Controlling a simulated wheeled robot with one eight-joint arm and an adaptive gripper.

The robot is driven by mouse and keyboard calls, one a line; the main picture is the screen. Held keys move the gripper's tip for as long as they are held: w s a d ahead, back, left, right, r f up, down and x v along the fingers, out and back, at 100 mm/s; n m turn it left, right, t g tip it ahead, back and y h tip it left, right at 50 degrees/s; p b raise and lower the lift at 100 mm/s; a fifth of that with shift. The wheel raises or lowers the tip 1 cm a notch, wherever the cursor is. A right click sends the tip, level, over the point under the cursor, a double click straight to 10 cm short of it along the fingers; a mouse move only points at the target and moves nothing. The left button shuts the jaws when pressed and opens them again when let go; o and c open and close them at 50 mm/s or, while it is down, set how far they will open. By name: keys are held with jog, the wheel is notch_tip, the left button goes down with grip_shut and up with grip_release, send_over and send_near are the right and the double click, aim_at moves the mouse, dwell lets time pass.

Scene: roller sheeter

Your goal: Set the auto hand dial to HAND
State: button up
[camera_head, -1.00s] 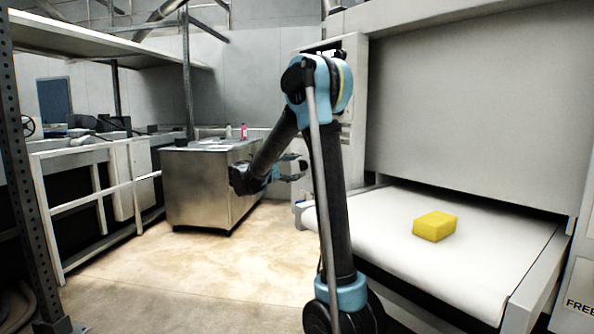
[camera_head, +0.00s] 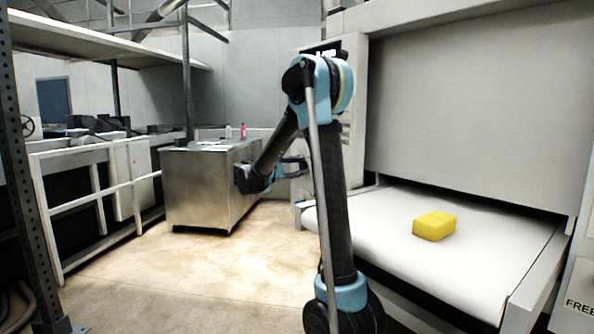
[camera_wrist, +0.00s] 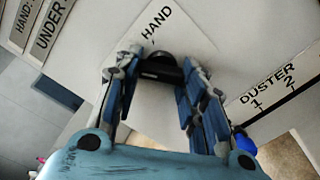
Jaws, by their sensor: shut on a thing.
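The auto hand dial (camera_wrist: 160,66) is a dark round knob on a pale panel plate in the wrist view. The word HAND (camera_wrist: 157,22) is printed on the plate just beyond the dial. My gripper (camera_wrist: 155,72) has its two blue-and-grey fingers on either side of the dial and is shut on it. The dial's pointer mark and its lower part are hidden by the fingers. In the head view my gripper (camera_head: 297,168) is at the machine's side, partly behind my arm, and the dial cannot be seen there.
A DUSTER label (camera_wrist: 266,84) with 1 and 2 is to the right, with a blue knob (camera_wrist: 244,142) below. A yellow block (camera_head: 434,226) lies on the white belt (camera_head: 385,235). A steel cabinet (camera_head: 205,188) stands left of my arm. The floor between is clear.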

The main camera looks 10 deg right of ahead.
jog(key=shift+m, duration=0.3)
jog(key=m, duration=1.1)
jog(key=shift+s, duration=0.1)
jog(key=shift+m, duration=0.3)
jog(key=o, duration=1.1)
jog(key=shift+c, duration=0.2)
jog(key=shift+a+r, duration=0.1)
jog(key=shift+a, duration=0.05)
jog(key=v, duration=1.1)
jog(key=shift+a, duration=0.35)
jog(key=shift+s, duration=0.1)
